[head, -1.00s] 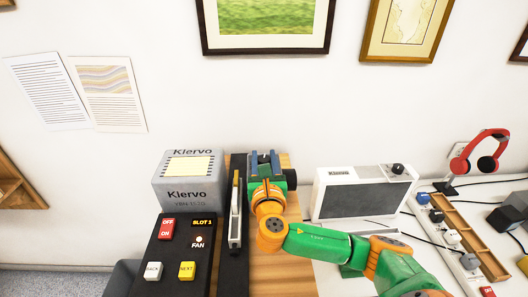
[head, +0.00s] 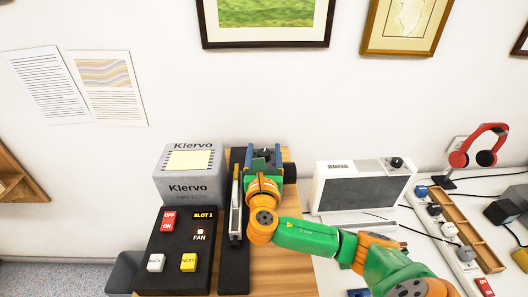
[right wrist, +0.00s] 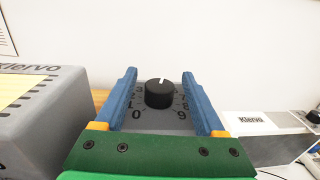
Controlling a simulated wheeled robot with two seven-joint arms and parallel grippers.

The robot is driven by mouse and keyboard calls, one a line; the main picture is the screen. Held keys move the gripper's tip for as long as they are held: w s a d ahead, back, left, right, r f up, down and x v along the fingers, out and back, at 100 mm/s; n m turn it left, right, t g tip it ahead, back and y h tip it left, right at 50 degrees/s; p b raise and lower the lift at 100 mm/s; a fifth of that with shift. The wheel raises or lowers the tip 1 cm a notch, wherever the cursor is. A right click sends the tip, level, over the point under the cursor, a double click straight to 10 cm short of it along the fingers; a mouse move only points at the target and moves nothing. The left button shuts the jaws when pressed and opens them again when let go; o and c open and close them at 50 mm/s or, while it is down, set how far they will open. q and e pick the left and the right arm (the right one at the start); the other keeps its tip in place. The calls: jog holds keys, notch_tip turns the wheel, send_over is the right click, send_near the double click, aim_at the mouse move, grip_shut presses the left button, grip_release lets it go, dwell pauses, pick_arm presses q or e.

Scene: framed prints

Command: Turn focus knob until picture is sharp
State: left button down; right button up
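The focus knob (right wrist: 159,93) is round and black with a white pointer mark turned roughly to the top. It sits on a grey dial face with black numerals in the right wrist view. My right gripper (right wrist: 159,74) is open, with one blue finger on each side of the knob and a visible gap to it. In the head view my right gripper (head: 264,155) is over the wooden board, right of the grey Klervo box (head: 188,188). The gripper hides the dial there. My left gripper is not in view. No projected picture is seen.
A black control panel (head: 173,250) with red, white and yellow buttons reads SLOT 1. A white Klervo unit (head: 361,188) stands right of the gripper. A red headset (head: 478,147) and power strips are farther right. Framed prints (head: 266,22) hang above.

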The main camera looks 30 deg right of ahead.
jog(key=b+v, duration=0.1)
jog(key=v, duration=0.6)
dwell(0.3)
